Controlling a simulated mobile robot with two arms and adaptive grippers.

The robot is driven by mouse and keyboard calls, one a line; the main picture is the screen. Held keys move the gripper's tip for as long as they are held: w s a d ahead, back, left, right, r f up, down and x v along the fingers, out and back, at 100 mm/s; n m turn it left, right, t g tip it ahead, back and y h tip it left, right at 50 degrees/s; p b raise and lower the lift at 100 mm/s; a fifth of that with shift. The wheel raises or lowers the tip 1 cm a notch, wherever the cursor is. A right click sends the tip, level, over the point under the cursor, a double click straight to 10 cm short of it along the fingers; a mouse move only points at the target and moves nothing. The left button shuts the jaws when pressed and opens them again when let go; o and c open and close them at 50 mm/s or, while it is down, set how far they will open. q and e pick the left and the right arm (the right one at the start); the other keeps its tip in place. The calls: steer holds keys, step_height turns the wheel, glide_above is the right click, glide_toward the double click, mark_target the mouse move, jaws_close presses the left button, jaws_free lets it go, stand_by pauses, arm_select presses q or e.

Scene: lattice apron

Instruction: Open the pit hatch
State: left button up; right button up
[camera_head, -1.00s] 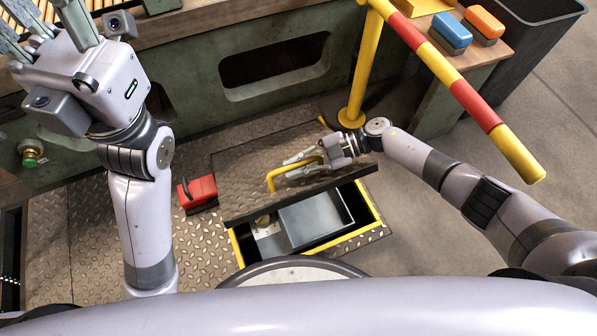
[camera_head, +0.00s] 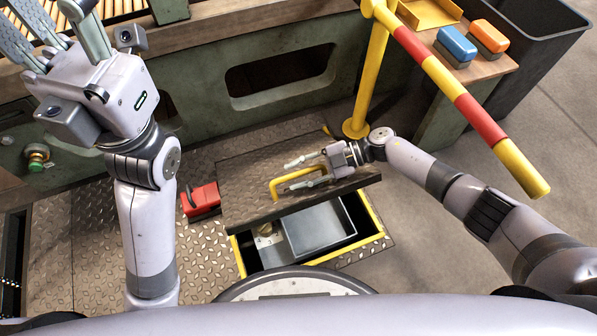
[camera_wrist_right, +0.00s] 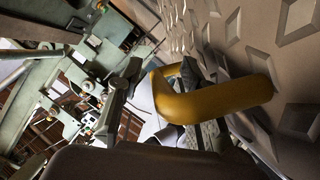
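The pit hatch lid (camera_head: 240,175) is a tread-plate panel with a thick front edge. It is tilted, with its near edge raised above the pit opening (camera_head: 375,222). A yellow bar handle (camera_head: 274,187) stands on the lid and shows large in the right wrist view (camera_wrist_right: 220,98). My right gripper (camera_head: 296,174) is at the handle with its fingers apart. In the wrist view one finger passes through the handle's loop and the other is outside, with a gap to the bar. My left gripper (camera_head: 55,30) is raised at the upper left, fingers spread and empty.
A grey metal box (camera_head: 318,230) sits inside the pit. A red block (camera_head: 200,199) lies left of the lid. A yellow post (camera_head: 370,85) carries a red-yellow barrier bar (camera_head: 455,95) near my right arm. A green bench frame (camera_head: 215,120) stands behind.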

steer(key=v, duration=0.8)
